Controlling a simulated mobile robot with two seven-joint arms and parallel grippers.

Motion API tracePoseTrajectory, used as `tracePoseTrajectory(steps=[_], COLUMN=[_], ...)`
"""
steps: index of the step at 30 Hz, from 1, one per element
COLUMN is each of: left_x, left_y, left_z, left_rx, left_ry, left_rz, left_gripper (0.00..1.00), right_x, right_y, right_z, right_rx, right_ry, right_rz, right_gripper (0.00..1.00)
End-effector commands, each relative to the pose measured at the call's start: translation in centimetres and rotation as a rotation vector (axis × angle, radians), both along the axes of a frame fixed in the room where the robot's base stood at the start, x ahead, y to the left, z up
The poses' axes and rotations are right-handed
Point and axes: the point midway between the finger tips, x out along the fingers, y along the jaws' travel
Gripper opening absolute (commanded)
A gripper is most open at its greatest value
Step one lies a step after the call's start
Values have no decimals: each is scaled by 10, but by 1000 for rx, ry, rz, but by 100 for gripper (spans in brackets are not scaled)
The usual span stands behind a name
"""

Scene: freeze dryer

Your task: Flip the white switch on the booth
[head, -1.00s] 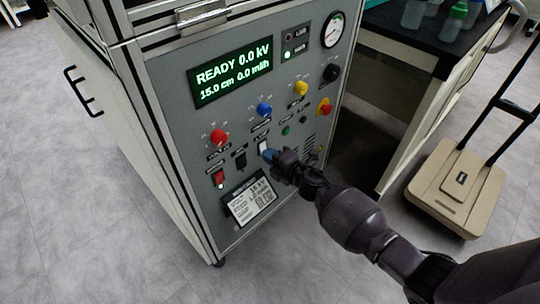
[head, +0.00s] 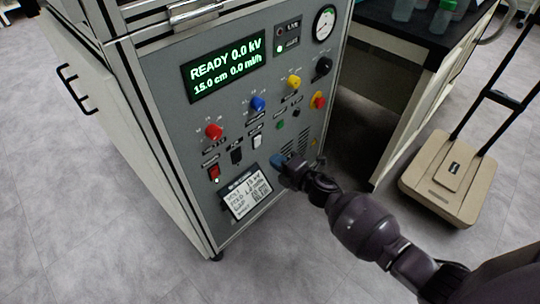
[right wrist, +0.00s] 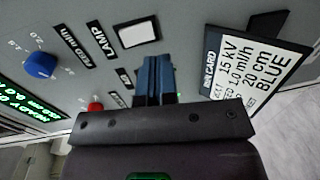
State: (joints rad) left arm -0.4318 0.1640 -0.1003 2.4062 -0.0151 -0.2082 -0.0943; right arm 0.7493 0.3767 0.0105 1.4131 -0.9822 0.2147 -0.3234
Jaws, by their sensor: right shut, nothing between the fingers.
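The white switch (head: 257,141) sits on the grey front panel of the booth (head: 215,116), to the right of a black switch. It also shows in the right wrist view as a white rocker (right wrist: 137,33) beside the LAMP label. My right gripper (head: 277,160) is just below and right of the white switch, apart from it in the picture. Its blue fingertips (right wrist: 155,68) are shut together with nothing between them. Whether the tips touch the panel is unclear. My left gripper is not in view.
Near the white switch are a black switch (head: 236,156), a lit red switch (head: 214,173), a blue knob (head: 258,103) and a label card (head: 246,193). A beige cart (head: 449,177) stands at the right. Floor is open at the left.

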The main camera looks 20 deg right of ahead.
Motion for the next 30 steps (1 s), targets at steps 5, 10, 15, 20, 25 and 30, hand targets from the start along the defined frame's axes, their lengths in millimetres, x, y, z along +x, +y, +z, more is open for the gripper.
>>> tracePoseTrajectory(steps=[5, 10, 15, 20, 25, 30], left_x=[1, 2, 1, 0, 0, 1], left_y=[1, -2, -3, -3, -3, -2], left_z=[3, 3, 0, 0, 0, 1], left_rx=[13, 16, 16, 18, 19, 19], left_ry=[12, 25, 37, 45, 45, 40], left_rz=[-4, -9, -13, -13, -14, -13], left_gripper=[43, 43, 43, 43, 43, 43], right_x=[-32, -58, -74, -80, -80, -81], right_y=[-12, -22, -27, -29, -29, -30], right_z=[-1, -5, -8, -9, -9, -10], right_rx=[2, 1, 2, 1, 1, 1], right_ry=[-1, -3, -3, -3, -2, -2], right_rz=[-2, -2, -1, 0, 0, 0], right_gripper=[0, 0, 0, 0, 0, 0])
